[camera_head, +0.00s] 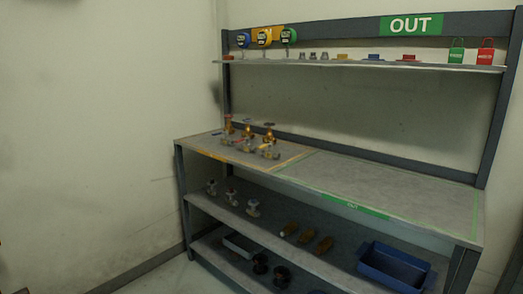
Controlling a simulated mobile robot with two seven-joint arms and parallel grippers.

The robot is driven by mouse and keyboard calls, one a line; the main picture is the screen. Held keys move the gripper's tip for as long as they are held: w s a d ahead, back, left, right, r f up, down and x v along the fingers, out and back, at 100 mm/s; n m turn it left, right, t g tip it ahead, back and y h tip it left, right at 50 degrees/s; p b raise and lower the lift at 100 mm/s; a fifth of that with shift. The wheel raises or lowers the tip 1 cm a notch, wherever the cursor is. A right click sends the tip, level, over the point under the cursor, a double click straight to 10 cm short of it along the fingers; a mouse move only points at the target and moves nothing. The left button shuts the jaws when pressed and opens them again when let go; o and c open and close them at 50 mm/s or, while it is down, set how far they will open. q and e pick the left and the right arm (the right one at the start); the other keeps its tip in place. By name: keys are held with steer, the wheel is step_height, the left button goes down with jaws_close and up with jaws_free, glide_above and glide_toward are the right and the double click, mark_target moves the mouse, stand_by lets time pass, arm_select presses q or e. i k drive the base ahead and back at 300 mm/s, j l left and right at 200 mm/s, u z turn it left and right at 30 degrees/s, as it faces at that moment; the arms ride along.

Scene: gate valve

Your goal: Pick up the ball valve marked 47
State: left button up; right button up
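Several small valves stand on the left part of the workbench top. The back row holds upright brass-coloured valves (248,130) with round handles. The front row holds lower, duller valves (268,151) on the bench. More pale valves (252,208) sit on the shelf under the bench top at left. Any number markings are too small to read, so I cannot tell which valve is marked 47. Neither of my grippers is in view.
The workbench (400,190) has a clear right half with a green-marked edge. An upper shelf (350,64) holds gauges, small parts and red and green tags beneath a green OUT sign (412,25). A blue bin (395,267) sits low right. Floor shows at front left.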

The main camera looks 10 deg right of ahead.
mark_target(272, 155)
steer(key=i+j, duration=0.15)
steer(key=i, duration=0.25)
steer(key=i+j, duration=0.15)
steer(key=i, duration=0.25)
steer(key=i+j, duration=0.2)
steer(key=i, duration=0.2)
steer(key=u, duration=0.05)
